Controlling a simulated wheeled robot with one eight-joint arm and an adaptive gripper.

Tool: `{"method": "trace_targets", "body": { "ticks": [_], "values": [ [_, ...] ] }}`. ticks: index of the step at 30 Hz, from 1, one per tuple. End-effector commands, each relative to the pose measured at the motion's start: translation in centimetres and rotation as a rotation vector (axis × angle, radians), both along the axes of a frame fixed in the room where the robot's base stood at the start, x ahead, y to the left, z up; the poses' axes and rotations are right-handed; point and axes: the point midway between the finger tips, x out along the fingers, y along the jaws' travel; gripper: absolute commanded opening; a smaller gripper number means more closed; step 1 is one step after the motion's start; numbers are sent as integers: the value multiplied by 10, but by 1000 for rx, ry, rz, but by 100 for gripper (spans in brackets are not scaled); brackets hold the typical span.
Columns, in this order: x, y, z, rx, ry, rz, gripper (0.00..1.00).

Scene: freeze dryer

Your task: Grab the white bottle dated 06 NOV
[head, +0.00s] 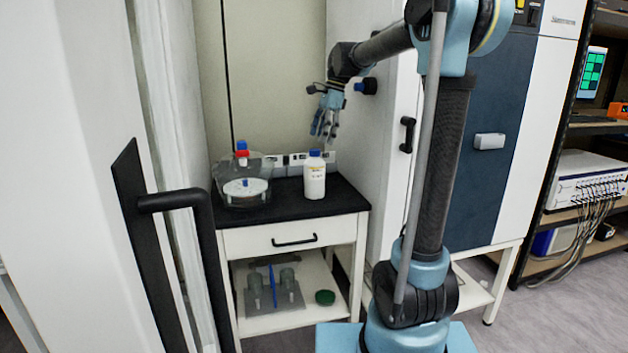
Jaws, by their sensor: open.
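A white bottle (314,181) with a blue cap and a small label stands upright on the black top of a small white cabinet (345,198). The label is too small for me to read a date. My gripper (324,138) hangs above and slightly right of the bottle, fingers pointing down. It is open and empty, apart from the bottle.
A clear domed vessel (230,180) with a red and blue top stands left of the bottle. Power sockets line the wall behind. A door with a black handle (180,202) is in the left foreground. A tall white and blue machine (498,120) stands right.

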Motion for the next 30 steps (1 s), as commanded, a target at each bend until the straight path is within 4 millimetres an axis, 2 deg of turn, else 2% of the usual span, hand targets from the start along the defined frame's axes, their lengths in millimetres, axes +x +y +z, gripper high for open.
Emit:
{"method": "trace_targets", "body": {
  "ticks": [4,12,22,30],
  "values": [
    [2,5,-10,1,7,-11,84],
    [-1,16,-50,0,6,-9,84],
    [-4,22,-73,1,5,-9,84],
    [-7,33,-106,0,6,-9,84]
  ]
}}
